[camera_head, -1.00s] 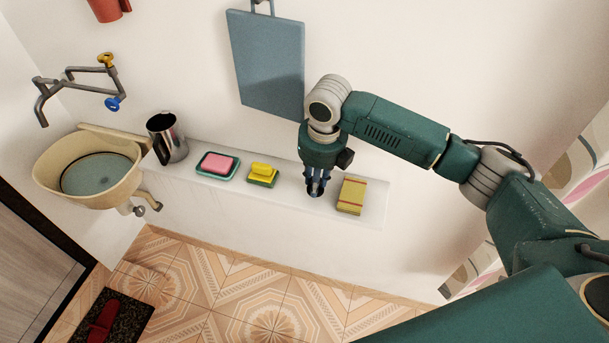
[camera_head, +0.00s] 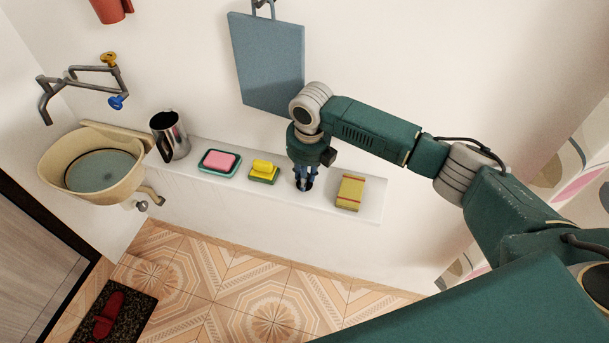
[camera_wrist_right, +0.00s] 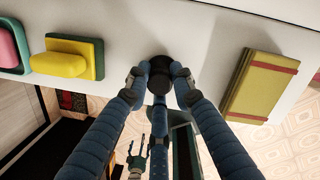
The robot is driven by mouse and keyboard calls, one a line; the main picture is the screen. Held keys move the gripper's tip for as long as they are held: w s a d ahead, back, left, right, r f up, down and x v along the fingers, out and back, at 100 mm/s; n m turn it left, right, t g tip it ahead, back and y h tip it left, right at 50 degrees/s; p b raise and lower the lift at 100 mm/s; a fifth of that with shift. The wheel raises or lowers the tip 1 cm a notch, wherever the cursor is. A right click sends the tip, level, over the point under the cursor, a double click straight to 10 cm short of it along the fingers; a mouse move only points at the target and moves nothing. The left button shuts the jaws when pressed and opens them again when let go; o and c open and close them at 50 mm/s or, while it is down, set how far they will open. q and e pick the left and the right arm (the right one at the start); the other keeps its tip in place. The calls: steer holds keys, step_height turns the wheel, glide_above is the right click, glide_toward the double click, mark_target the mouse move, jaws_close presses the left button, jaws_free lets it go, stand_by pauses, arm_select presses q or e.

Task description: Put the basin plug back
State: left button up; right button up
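The black plug (camera_wrist_right: 159,74) sits between the fingertips of my right gripper (camera_wrist_right: 158,82), which are closed around it. In the head view my right gripper (camera_head: 304,178) points down over the white ledge, between the yellow sponge and the yellow box, with the dark plug low between its fingers. I cannot tell whether the plug still touches the ledge. The beige basin (camera_head: 128,184) hangs on the wall at the left, with a bluish round area inside; its drain does not show clearly. A small green-grey fingered shape low in the wrist view, probably my left gripper (camera_wrist_right: 139,157), is too small to judge.
On the ledge (camera_head: 330,205) stand a metal jug (camera_head: 170,138), a pink soap on a dish (camera_head: 220,162), the yellow sponge (camera_head: 264,170) and the yellow box (camera_head: 350,192). A blue board (camera_head: 270,65) hangs above. A tap (camera_head: 82,80) sits over the basin.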

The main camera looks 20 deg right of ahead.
mark_target(307, 188)
steer(key=o, duration=0.4)
steer(key=shift+r, duration=0.1)
step_height(307, 188, up, 12)
steer(key=s+b, duration=0.1)
steer(key=b, duration=0.1)
steer(key=shift+s, duration=0.2)
steer(key=shift+d, duration=0.1)
